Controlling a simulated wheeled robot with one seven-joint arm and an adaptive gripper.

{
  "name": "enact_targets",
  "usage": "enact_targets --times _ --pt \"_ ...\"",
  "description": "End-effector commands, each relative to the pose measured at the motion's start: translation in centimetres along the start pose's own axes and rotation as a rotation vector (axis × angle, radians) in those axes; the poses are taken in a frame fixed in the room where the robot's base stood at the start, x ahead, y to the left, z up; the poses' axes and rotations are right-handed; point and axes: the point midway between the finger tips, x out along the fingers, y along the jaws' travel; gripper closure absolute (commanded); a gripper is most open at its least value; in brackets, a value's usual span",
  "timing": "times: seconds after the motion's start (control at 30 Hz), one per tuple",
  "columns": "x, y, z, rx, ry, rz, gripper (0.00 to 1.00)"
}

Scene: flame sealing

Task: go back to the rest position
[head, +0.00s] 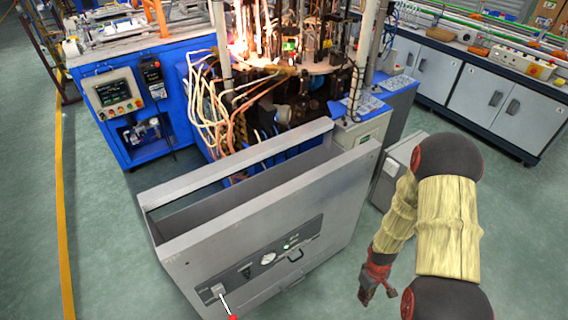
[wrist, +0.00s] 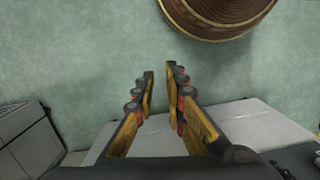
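My gripper (head: 378,296) hangs low in front of the bent arm at the lower right of the head view, pointing down over the green floor (head: 345,285). It is right of the grey cabinet and apart from it. In the wrist view, the two yellow and dark fingers of my gripper (wrist: 161,78) stand apart with a gap between them. Nothing is held between them, and floor shows past the tips. My arm is bent, in pale yellow sleeves with dark joints.
A grey open-topped cabinet (head: 270,235) with a gauge and a red-tipped lever (head: 227,306) stands left of my gripper. A smaller grey box (head: 395,175) stands behind my arm. The sealing machine with flames (head: 255,40) is farther back. Floor at far left is clear.

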Motion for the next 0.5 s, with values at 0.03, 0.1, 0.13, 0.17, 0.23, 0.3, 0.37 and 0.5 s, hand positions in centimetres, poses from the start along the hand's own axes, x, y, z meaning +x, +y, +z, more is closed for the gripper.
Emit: enact_targets --times 0.03,0.1,0.13,0.17,0.23,0.3,0.37,0.5 --pt "-2.8 0.1 0.2 0.052 -0.010 0.010 0.87" --pt "-6.2 -0.1 0.8 0.129 -0.032 0.014 0.87" --pt "-7.6 -0.3 1.1 0.160 -0.039 0.016 0.87" --pt "-9.0 -0.5 1.3 0.190 -0.044 0.018 0.87" --pt "-12.1 -1.1 1.9 0.256 -0.053 0.021 0.87" --pt "-15.2 -1.8 2.6 0.316 -0.056 0.023 0.87" --pt "-17.8 -2.6 3.2 0.363 -0.054 0.025 0.87" --pt "-23.2 -4.7 4.6 0.455 -0.036 0.023 0.87"
